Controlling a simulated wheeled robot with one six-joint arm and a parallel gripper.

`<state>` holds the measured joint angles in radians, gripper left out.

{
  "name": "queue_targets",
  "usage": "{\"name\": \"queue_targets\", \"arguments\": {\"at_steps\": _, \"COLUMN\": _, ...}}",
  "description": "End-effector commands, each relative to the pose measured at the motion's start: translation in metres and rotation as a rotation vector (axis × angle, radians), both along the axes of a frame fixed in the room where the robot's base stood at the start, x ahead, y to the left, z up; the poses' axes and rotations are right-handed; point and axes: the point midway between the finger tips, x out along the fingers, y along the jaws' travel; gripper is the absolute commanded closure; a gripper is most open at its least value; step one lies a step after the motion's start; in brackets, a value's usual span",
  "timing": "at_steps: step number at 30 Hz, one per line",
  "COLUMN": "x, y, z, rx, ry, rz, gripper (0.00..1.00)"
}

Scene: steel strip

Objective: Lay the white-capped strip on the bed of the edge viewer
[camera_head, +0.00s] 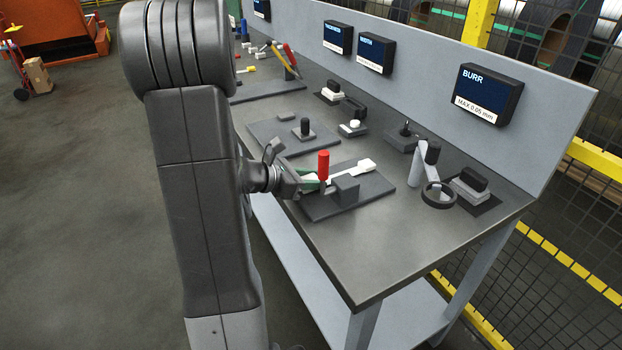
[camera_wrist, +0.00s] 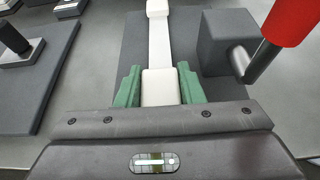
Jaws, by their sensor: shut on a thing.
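The white-capped strip shows a white far cap (camera_head: 366,164) and a pale shaft in the head view. In the wrist view the strip (camera_wrist: 159,45) runs straight away from my gripper, with a white near block between the green fingers. My gripper (camera_head: 310,184) is shut on this near end; its fingers also show in the wrist view (camera_wrist: 160,88). The strip is over a dark plate (camera_head: 376,188) beside a grey block; I cannot tell whether it touches the plate. A stand with a black ring (camera_head: 438,195), possibly the edge viewer, is to the right under the BURR sign.
A red handle (camera_head: 323,165) rises close beside the strip; it also shows in the wrist view (camera_wrist: 289,20), on a rod by the grey block (camera_wrist: 226,43). The bench front (camera_head: 385,255) is clear.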

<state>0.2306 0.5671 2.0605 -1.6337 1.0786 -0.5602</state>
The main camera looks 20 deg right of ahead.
Motion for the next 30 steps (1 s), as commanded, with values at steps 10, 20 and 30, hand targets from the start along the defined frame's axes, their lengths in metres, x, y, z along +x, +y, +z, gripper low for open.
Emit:
{"name": "queue_targets", "arguments": {"at_steps": 10, "x": 0.0, "y": 0.0, "z": -0.004, "rx": 0.0, "ry": 0.0, "rz": 0.0, "gripper": 0.46}}
{"name": "queue_targets", "arguments": {"at_steps": 20, "x": 0.0, "y": 0.001, "z": -0.004, "rx": 0.0, "ry": 0.0, "rz": 0.0, "gripper": 0.4}}
{"name": "queue_targets", "arguments": {"at_steps": 30, "x": -0.001, "y": 0.035, "z": 0.011, "rx": 0.0, "ry": -0.003, "rz": 0.006, "gripper": 0.4}}
